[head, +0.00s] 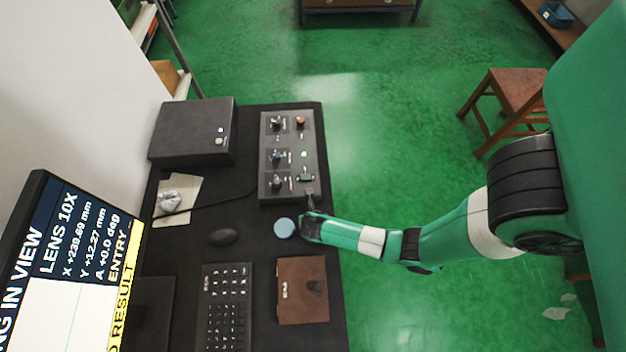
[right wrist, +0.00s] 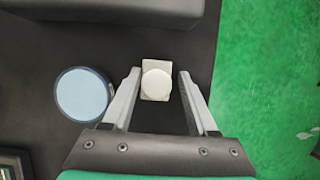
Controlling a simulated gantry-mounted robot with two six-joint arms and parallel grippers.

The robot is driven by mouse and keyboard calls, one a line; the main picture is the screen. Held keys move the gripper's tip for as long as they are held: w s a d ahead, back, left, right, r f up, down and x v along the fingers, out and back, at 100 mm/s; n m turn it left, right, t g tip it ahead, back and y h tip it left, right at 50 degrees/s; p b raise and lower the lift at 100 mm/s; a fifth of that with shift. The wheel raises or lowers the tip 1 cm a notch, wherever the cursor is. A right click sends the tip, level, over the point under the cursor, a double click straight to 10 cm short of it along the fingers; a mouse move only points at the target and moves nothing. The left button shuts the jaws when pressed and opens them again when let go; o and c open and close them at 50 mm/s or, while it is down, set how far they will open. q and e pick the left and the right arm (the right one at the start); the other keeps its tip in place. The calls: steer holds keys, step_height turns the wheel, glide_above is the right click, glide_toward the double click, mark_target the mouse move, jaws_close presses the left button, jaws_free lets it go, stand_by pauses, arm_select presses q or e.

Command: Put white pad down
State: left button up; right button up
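The white pad (right wrist: 156,84) is a small pale square with a round white top. In the right wrist view it is between the two fingers of my right gripper (right wrist: 159,74). The fingers are apart, with a clear gap at the pad's right side and a narrow one at its left. The pad appears to be at the dark desk top, but its exact height cannot be told. In the head view my right gripper (head: 311,204) is over the desk's right part, just below the control box, and the pad cannot be made out. My left gripper is not in view.
A round light-blue-topped object (head: 284,228) stands left of my right gripper. The control box (head: 289,150) is above it, a brown case (head: 303,291) below it. A mouse (head: 222,236) and keyboard (head: 226,310) are farther left. The desk edge is close on the right.

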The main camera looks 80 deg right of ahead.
steer(key=shift+w, duration=0.1)
steer(key=shift+a+r, duration=0.1)
steer(key=shift+r, duration=0.2)
steer(key=p+v, duration=0.5)
steer(key=v, duration=0.6)
steer(key=shift+r, duration=0.35)
steer(key=shift+a, duration=0.15)
